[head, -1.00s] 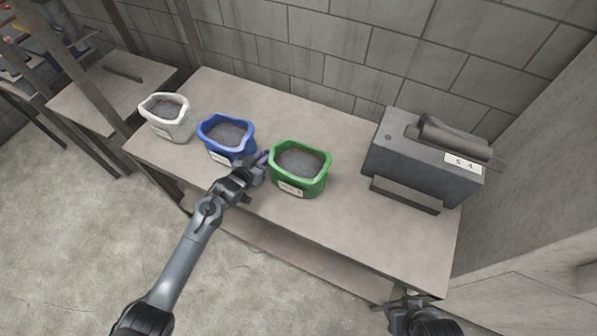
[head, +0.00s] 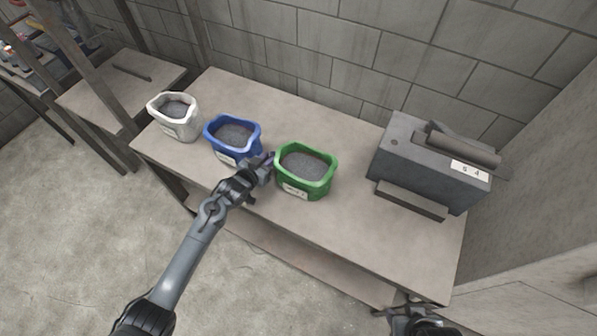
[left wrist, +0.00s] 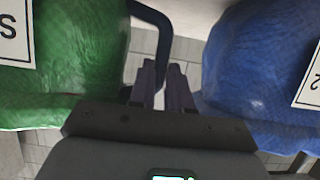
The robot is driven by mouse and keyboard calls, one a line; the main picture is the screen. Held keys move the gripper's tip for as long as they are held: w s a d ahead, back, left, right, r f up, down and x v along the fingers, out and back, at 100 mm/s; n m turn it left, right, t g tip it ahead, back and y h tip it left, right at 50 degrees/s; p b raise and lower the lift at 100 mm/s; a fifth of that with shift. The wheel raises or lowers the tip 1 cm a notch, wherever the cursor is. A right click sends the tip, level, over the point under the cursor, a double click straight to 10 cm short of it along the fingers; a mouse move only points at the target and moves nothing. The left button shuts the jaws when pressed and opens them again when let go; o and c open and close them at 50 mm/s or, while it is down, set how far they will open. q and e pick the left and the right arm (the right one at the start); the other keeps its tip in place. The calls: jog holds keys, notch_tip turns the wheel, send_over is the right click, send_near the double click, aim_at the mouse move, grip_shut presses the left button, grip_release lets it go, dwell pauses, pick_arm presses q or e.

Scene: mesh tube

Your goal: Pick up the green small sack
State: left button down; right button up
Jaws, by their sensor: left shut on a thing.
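The green small sack (head: 306,188) stands upright on the table, open at the top, filled with dark grey grains and with a white label on its front. It also shows at the left of the left wrist view (left wrist: 75,60). My left gripper (head: 266,162) is between the green sack and the blue sack. In the left wrist view its fingers (left wrist: 162,85) are close together on a dark loop handle (left wrist: 152,18) at the green sack's side. My right gripper (head: 412,310) shows only partly at the bottom edge, and its fingers are unclear.
A blue sack (head: 233,150) stands just left of my left gripper, with a white sack (head: 178,128) farther left. A grey machine (head: 420,172) stands on the table's right part. The table (head: 340,235) is bare in front, and a block wall stands behind.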

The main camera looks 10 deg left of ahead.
pick_arm(q)
jog(key=shift+r, duration=0.3)
jog(key=d+r, duration=1)
jog(key=d, duration=0.1)
jog(key=shift+w+d+r, duration=0.15)
jog(key=shift+w+r, duration=0.1)
jog(key=shift+w, duration=0.2)
dwell(0.9)
jog(key=shift+d+r, duration=0.15)
jog(key=shift+d, duration=0.05)
